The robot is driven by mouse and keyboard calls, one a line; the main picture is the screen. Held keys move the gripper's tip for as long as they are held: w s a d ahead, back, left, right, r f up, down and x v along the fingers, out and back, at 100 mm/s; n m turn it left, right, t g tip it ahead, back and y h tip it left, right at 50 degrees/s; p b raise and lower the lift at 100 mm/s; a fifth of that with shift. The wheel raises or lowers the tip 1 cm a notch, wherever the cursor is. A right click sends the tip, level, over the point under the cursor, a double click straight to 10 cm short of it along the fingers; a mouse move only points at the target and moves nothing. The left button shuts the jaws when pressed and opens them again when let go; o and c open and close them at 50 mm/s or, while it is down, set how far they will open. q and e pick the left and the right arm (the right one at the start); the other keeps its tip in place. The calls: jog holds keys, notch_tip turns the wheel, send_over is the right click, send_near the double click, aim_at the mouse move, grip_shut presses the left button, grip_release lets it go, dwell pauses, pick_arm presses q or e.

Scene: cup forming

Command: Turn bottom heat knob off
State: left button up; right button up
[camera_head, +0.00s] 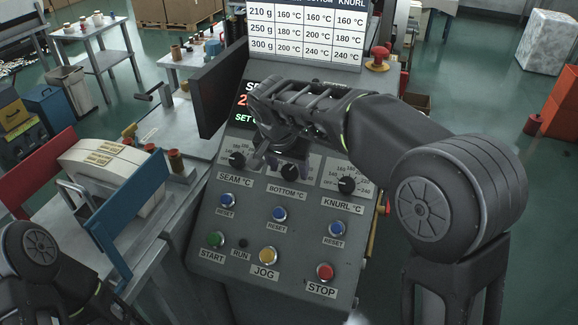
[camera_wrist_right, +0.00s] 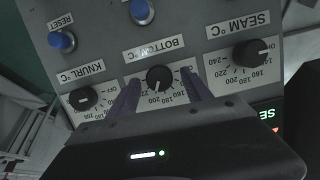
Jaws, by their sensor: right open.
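The black bottom heat knob (camera_head: 290,172) sits in the middle of the row of three knobs on the grey control panel, above the "BOTTOM °C" label. In the right wrist view the panel is upside down, and the bottom knob (camera_wrist_right: 158,79) shows its white pointer near the 200–220 marks. My right gripper (camera_head: 272,163) is at the panel over this knob. In the right wrist view its two purple fingers (camera_wrist_right: 161,80) are apart, one on each side of the knob, with visible gaps. Contact cannot be told. Only part of my left arm shows; its gripper is out of view.
The seam knob (camera_head: 237,160) and knurl knob (camera_head: 346,184) flank the bottom knob closely. Blue reset buttons (camera_head: 279,214) and start, jog (camera_head: 269,256) and stop (camera_head: 325,272) buttons lie below. A dark screen (camera_head: 222,88) stands to the left, and a red emergency button (camera_head: 380,53) above right.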

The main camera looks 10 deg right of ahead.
jog(key=shift+w+d+f, duration=0.1)
jog(key=shift+w+f, duration=0.05)
jog(key=shift+f, duration=0.25)
jog(key=shift+c, duration=0.4)
grip_shut()
